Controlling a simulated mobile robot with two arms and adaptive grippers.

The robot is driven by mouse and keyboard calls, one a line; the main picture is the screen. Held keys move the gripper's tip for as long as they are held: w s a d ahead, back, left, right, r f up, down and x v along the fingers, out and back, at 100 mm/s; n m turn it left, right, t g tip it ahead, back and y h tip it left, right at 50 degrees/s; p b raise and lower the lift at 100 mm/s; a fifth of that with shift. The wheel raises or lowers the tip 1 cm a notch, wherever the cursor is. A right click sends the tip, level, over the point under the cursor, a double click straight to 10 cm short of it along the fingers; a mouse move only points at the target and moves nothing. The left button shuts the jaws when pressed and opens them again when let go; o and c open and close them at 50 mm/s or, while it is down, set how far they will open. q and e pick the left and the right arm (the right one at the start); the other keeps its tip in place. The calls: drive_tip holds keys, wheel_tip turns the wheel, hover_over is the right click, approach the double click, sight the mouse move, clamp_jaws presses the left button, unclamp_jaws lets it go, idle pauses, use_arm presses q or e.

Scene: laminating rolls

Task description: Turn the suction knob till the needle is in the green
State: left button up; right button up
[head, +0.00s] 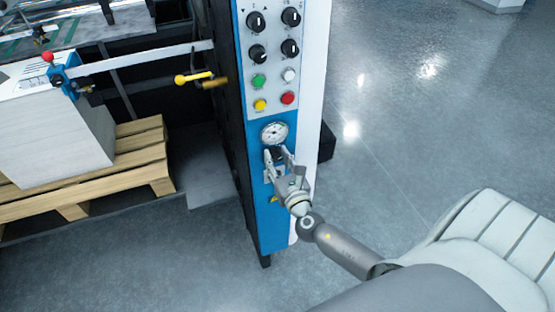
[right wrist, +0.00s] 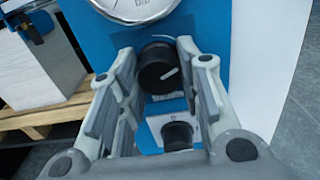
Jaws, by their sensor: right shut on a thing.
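The suction knob (right wrist: 160,68) is round and black with a white pointer line, which tilts up to the right in the right wrist view. It sits on the blue panel just under the round gauge (head: 274,132). My right gripper (head: 277,163) reaches the panel from below right and is shut on the knob, one finger on each side. In the right wrist view only the lower rim of the gauge (right wrist: 138,10) shows. The needle and any green zone cannot be made out. My left gripper is not in view.
A second black knob (right wrist: 178,135) sits below the held one on a light plate. Above the gauge are several black dials and coloured buttons, including a red one (head: 287,98). A wooden pallet (head: 90,180) with a paper stack (head: 55,130) stands left. The floor at right is clear.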

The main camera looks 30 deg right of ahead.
drive_tip(key=m+b, duration=0.3)
drive_tip(key=m, duration=0.1)
drive_tip(key=shift+f, duration=0.2)
drive_tip(key=m+b, duration=0.3)
drive_tip(key=m, duration=0.2)
drive_tip(key=shift+a+r+m, duration=0.1)
drive_tip(key=shift+m, duration=0.2)
drive_tip(key=m+b, duration=0.1)
drive_tip(key=m, duration=0.3)
drive_tip(key=shift+r, duration=0.1)
drive_tip(key=shift+m, duration=2.4)
drive_tip(key=o, duration=1)
drive_tip(key=shift+r, duration=0.1)
drive_tip(key=shift+o, duration=0.2)
drive_tip(key=v, duration=1.2)
